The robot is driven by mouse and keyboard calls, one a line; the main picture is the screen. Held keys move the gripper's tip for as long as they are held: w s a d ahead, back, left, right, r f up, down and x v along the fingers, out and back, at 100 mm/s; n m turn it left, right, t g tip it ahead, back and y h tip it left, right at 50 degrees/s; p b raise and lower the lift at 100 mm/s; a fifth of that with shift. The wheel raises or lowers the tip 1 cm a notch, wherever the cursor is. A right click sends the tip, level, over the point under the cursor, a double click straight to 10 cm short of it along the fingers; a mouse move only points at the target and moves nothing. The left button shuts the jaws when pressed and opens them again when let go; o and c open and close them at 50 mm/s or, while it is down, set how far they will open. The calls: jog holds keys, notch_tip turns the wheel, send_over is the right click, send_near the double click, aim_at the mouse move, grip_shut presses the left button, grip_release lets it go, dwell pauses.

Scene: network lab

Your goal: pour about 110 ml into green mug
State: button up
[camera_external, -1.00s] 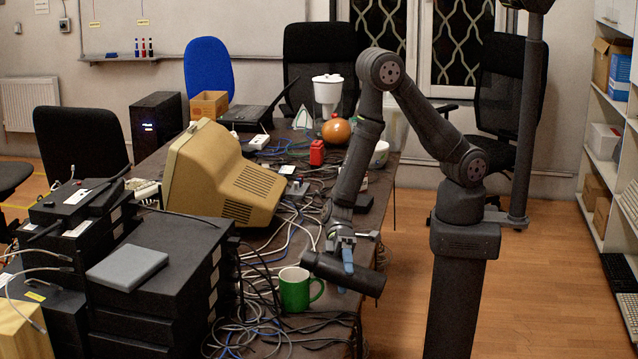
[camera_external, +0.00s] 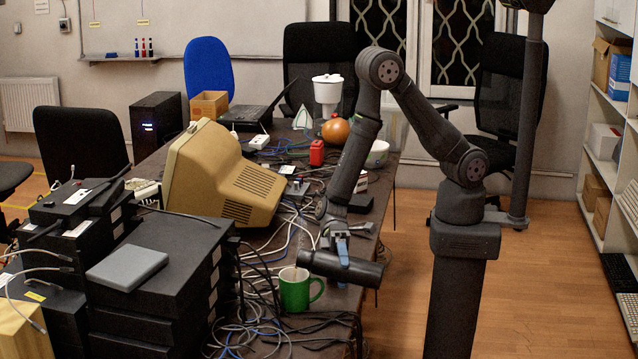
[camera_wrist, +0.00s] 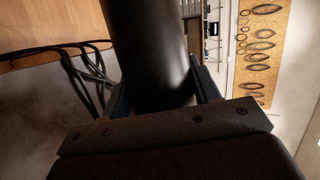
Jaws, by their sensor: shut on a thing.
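The green mug (camera_external: 295,290) stands upright near the front edge of the table, its handle to the right. Its inside looks pale brownish; I cannot tell how much is in it. My gripper (camera_external: 342,252) is shut on a dark cylindrical bottle (camera_external: 356,270), which lies nearly level above and to the right of the mug. The bottle's left end is close to the mug's rim and slightly higher in the picture than its right end. In the wrist view the dark bottle (camera_wrist: 148,45) sits between both fingers. No stream shows clearly.
Tangled cables (camera_external: 255,335) lie around the mug. A beige monitor (camera_external: 225,175) stands behind it to the left, and stacked black boxes (camera_external: 160,275) fill the front left. A red container (camera_external: 317,153) and an orange round object (camera_external: 336,130) stand farther back.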

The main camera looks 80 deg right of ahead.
jog(key=shift+s+r, duration=0.35)
jog(key=shift+s, duration=0.2)
dwell(0.4)
jog(key=shift+r+m+g, duration=0.25)
jog(key=shift+m+g, duration=0.05)
jog(key=shift+m, duration=0.1)
dwell(1.2)
jog(key=f+n, duration=0.1)
jog(key=s+f+n+t, duration=0.1)
jog(key=f, duration=0.1)
jog(key=shift+f+t+h, duration=0.1)
jog(key=shift+t+h, duration=0.2)
jog(key=shift+w+n+t, duration=0.1)
jog(key=shift+n+t, duration=0.3)
jog(key=shift+n, duration=0.3)
jog(key=shift+w+f, duration=0.1)
jog(key=shift+f, duration=0.1)
dwell(1.3)
